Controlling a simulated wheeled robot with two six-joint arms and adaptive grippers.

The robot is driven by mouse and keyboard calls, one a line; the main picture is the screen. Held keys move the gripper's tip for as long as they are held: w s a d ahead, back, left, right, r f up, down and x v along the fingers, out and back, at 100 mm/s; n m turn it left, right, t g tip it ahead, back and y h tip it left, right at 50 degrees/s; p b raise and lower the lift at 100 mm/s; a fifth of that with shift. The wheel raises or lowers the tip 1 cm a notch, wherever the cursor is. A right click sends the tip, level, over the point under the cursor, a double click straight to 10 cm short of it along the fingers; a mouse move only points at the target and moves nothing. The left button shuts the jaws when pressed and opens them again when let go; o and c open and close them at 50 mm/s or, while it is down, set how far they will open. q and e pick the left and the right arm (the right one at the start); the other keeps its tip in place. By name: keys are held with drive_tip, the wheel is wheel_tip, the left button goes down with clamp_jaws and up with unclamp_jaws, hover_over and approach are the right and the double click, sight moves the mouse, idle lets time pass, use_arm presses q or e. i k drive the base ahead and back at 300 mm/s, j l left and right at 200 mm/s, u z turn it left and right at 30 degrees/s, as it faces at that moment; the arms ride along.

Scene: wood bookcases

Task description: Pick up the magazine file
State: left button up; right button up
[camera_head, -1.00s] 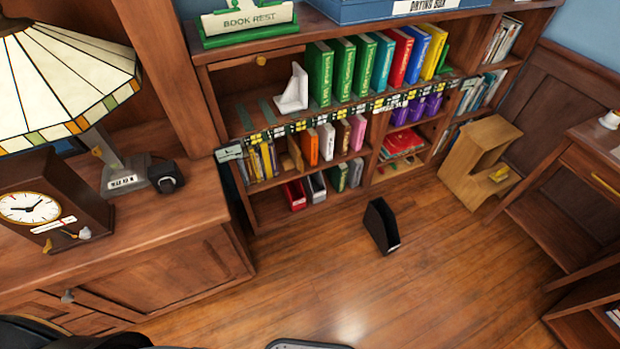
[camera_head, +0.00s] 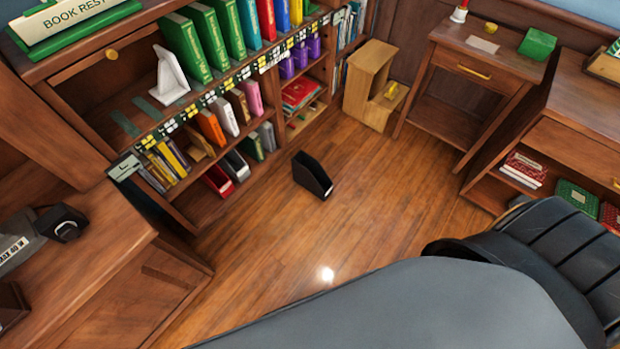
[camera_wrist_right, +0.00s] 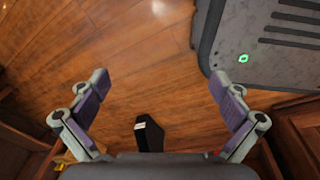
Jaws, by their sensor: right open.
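The black magazine file (camera_head: 312,175) stands on the wooden floor in front of the bookcase in the head view, open and empty as far as I can see. In the right wrist view the magazine file (camera_wrist_right: 148,133) shows near the bottom centre, partly hidden by the gripper's palm. My right gripper (camera_wrist_right: 158,80) is open, its two purple-padded fingers wide apart with nothing between them but floor beyond. The file lies apart from the fingers, lower in that picture. My left gripper is in neither view.
The bookcase (camera_head: 215,120) with books and bins stands behind the file. A wooden step stool (camera_head: 370,85) and a small desk (camera_head: 470,75) stand to the right. A cabinet (camera_head: 95,260) is at the left. The floor (camera_head: 265,235) around the file is clear.

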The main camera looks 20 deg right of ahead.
sight(307, 172)
drive_tip(key=i+l+u, duration=0.1)
drive_tip(key=i+l, duration=0.4)
drive_tip(key=l, duration=0.2)
drive_tip(key=i+l+u, duration=0.15)
drive_tip(key=i+l, duration=0.15)
drive_tip(key=i+l+u, duration=0.1)
drive_tip(key=l, duration=0.4)
drive_tip(key=i, duration=0.1)
